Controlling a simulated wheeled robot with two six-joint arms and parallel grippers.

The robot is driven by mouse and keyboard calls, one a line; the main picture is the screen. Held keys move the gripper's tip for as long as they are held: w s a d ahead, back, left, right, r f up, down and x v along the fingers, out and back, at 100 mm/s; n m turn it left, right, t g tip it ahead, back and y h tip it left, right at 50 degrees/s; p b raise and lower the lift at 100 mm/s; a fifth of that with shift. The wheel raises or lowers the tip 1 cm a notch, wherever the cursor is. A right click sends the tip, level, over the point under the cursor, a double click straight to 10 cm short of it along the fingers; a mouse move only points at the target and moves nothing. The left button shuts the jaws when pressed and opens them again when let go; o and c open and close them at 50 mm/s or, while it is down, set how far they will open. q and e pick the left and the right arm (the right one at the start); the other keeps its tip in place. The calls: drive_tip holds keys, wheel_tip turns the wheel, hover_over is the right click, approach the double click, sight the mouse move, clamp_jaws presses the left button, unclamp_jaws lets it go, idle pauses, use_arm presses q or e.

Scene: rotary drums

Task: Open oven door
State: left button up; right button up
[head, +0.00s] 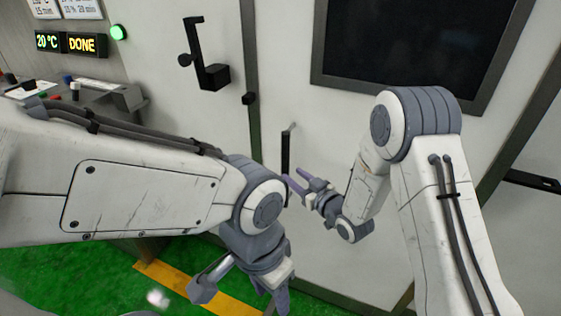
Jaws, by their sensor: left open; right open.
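The oven door (335,225) is a pale panel with a dark framed window (410,40) at the upper right. It looks shut. A slim black upright handle (287,150) is on the door, left of and below the window. My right gripper (298,180) is open, its fingers pointing left close to the handle's lower part. I cannot tell whether they touch it. My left gripper (272,297) is open at the bottom of the view, pointing down, well below the handle and partly cut off by the frame edge.
A black lever latch (206,68) sits on the pale wall left of the door. A display (72,43) reads 20 °C and DONE, beside a lit green lamp (118,32). A control console (100,95) is at left. The green floor (75,280) has a yellow stripe (165,277).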

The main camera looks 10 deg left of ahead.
drive_tip(key=shift+w+d+f+t+y, duration=0.1)
drive_tip(key=shift+d+f+t+y, duration=0.2)
drive_tip(key=shift+d+t+y, duration=0.35)
drive_tip(key=p+x, duration=0.1)
drive_tip(key=x, duration=0.9)
drive_tip(key=shift+a+p, duration=0.3)
clamp_jaws()
idle(0.6)
